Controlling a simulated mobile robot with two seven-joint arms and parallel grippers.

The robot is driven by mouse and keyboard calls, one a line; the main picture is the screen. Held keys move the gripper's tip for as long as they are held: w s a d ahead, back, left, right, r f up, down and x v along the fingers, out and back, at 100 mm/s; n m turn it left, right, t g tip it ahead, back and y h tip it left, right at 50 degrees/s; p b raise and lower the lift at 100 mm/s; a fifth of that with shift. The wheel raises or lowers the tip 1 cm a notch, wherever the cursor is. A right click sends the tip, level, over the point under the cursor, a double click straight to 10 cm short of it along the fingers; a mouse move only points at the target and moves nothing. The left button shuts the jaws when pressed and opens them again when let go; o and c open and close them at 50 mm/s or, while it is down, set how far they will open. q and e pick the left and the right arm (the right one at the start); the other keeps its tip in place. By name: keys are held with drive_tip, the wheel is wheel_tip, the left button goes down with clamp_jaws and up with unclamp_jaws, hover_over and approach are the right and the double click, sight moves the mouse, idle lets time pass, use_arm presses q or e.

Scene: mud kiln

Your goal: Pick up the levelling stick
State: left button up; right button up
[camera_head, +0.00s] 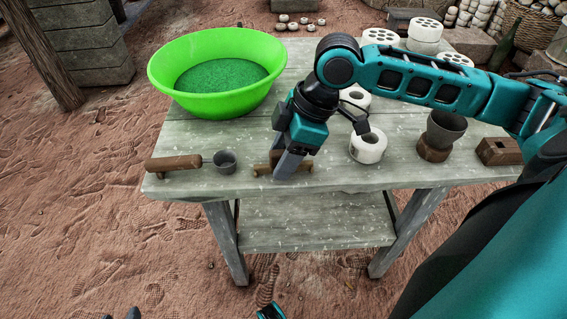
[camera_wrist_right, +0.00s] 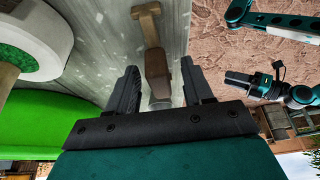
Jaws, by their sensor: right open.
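The wooden levelling stick (camera_head: 309,167) lies on the table near its front edge, with its ends showing on both sides of my right gripper. My right gripper (camera_head: 285,172) points down over its middle with its fingers apart. In the right wrist view the stick (camera_wrist_right: 150,35) runs lengthwise between the two open fingers (camera_wrist_right: 160,85); whether they touch it I cannot tell. Part of the stick is hidden by the gripper in the head view. My left gripper (camera_wrist_right: 255,85) shows small at the right of the wrist view; its jaw state is unclear.
A metal cup (camera_head: 225,162) with a wooden handle (camera_head: 173,163) lies to the left. A green basin (camera_head: 218,105) stands behind. White ring-shaped pieces (camera_head: 368,146), a dark cup (camera_head: 445,130) and a brown block (camera_head: 500,151) stand to the right. The table's front edge (camera_head: 345,187) is close.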

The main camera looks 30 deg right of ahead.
drive_tip(key=shift+c, duration=1.1)
drive_tip(key=c, duration=0.7)
use_arm(q)
drive_tip(key=shift+w+d+r, duration=0.15)
drive_tip(key=shift+w+r, duration=0.05)
use_arm(e)
drive_tip(key=shift+r, duration=0.15)
